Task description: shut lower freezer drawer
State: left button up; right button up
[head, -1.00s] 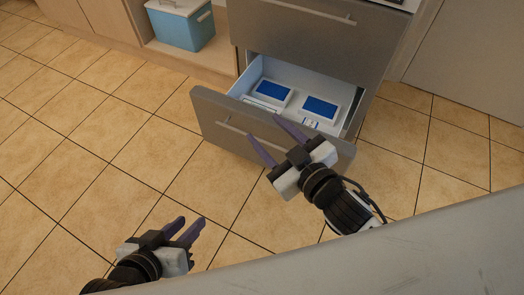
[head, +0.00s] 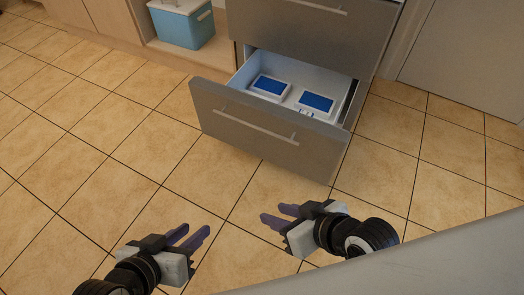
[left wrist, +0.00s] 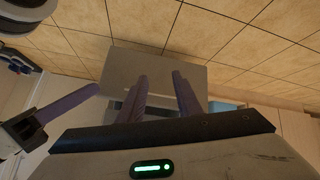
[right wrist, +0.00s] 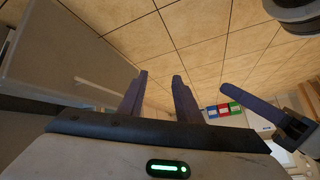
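The lower freezer drawer (head: 235,123) is grey with a long bar handle and stands pulled out below the shut upper drawer (head: 300,38). Two white boxes with blue tops (head: 270,87) lie inside. The drawer front also shows in the left wrist view (left wrist: 150,65) and the right wrist view (right wrist: 70,65). My left gripper (head: 194,233) is open and empty, apart from the drawer at the lower left. My right gripper (head: 273,214) is open and empty, in front of the drawer, its fingers pointing left. Neither gripper touches the drawer.
A light blue cooler box (head: 182,25) stands in an open cabinet niche left of the freezer. The tiled floor (head: 110,150) before the drawer is clear. A pale panel (head: 460,60) lies right of the freezer. Small red, green and blue items (right wrist: 223,109) show in the right wrist view.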

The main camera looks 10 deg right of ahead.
aim_at(312, 148)
jog(key=z, duration=0.35)
jog(key=i, duration=0.85)
jog(key=z, duration=0.4)
